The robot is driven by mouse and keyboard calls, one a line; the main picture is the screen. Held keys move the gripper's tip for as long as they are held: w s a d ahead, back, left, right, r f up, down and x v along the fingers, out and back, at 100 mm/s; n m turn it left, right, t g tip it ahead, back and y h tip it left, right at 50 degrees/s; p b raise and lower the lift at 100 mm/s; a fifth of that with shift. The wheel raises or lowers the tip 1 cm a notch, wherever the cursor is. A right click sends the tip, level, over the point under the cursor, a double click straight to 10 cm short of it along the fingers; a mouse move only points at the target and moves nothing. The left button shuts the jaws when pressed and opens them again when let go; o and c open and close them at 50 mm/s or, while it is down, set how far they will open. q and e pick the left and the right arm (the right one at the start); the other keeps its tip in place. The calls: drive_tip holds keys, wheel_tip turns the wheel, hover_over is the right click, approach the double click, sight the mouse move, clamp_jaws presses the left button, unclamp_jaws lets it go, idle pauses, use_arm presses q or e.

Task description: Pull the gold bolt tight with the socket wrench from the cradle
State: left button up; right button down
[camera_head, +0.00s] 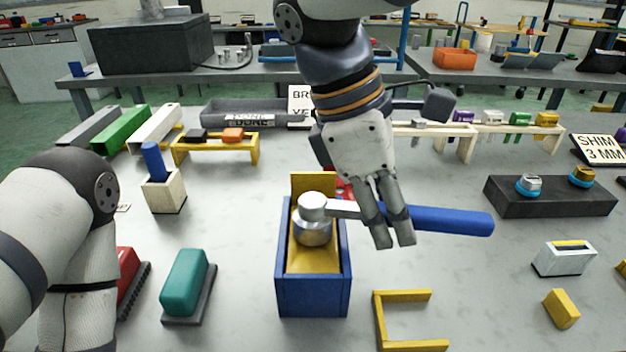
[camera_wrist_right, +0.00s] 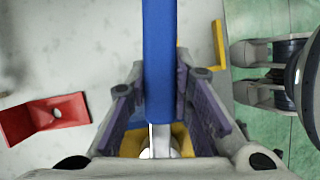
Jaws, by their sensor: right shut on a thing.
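The socket wrench has a blue handle (camera_head: 452,221), a grey shaft and a silver socket head (camera_head: 312,228). The head is in or just over the blue cradle (camera_head: 312,297) with its yellow lining; I cannot tell whether it touches. My right gripper (camera_head: 392,228) is shut on the wrench near where shaft meets handle. In the right wrist view the blue handle (camera_wrist_right: 160,60) runs between the fingers (camera_wrist_right: 162,105). The gold bolt (camera_head: 582,174) stands on a dark block (camera_head: 550,205) at the right, beside a silver bolt (camera_head: 530,183); both have blue rings. My left gripper is out of view.
A yellow bracket (camera_head: 385,325) lies right of the cradle. A white slotted block (camera_head: 563,260) and a yellow block (camera_head: 562,308) lie before the dark block. A teal-topped brush (camera_head: 186,283) is left. Wooden racks (camera_head: 470,130) stand behind; a red bracket (camera_wrist_right: 45,117) shows in the wrist view.

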drive_tip(key=shift+s+a+m+g, duration=0.2)
drive_tip(key=shift+s+m+g, duration=0.1)
drive_tip(key=shift+s+m, duration=0.5)
drive_tip(key=shift+w, duration=0.1)
drive_tip(key=shift+w, duration=0.25)
drive_tip(key=shift+r, duration=3.05)
